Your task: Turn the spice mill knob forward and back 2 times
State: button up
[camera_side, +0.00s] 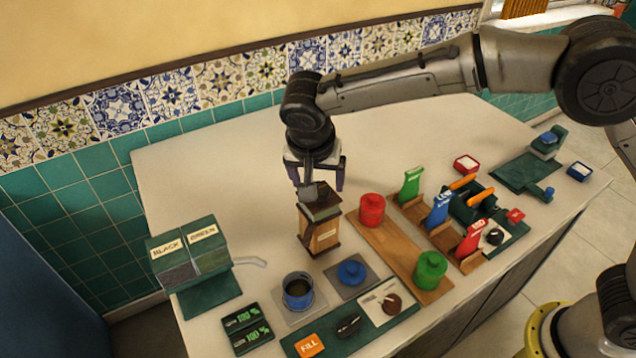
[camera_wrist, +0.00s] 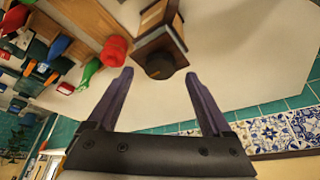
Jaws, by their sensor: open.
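The spice mill (camera_side: 320,232) is a brown wooden box with a dark flared top and a pale label too small to read. It stands upright on the counter; it also shows in the wrist view (camera_wrist: 160,18). Its dark round knob (camera_wrist: 160,66) is at the top. My gripper (camera_side: 318,186) hangs pointing down right over the mill. In the wrist view my gripper (camera_wrist: 159,73) is open, with the purple fingers spread and the knob appearing in the gap near the fingertips. Nothing is held. Whether a finger touches the knob I cannot tell.
A red canister (camera_side: 372,210) stands on a wooden board close right of the mill. A green canister (camera_side: 430,270) is further front. The BLACK and GREEN dispenser (camera_side: 190,252) is at left. A blue pot (camera_side: 298,290) stands in front. The counter behind the mill is clear.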

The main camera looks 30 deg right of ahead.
aim_at(319, 192)
jog(key=shift+x, duration=1.1)
grip_shut()
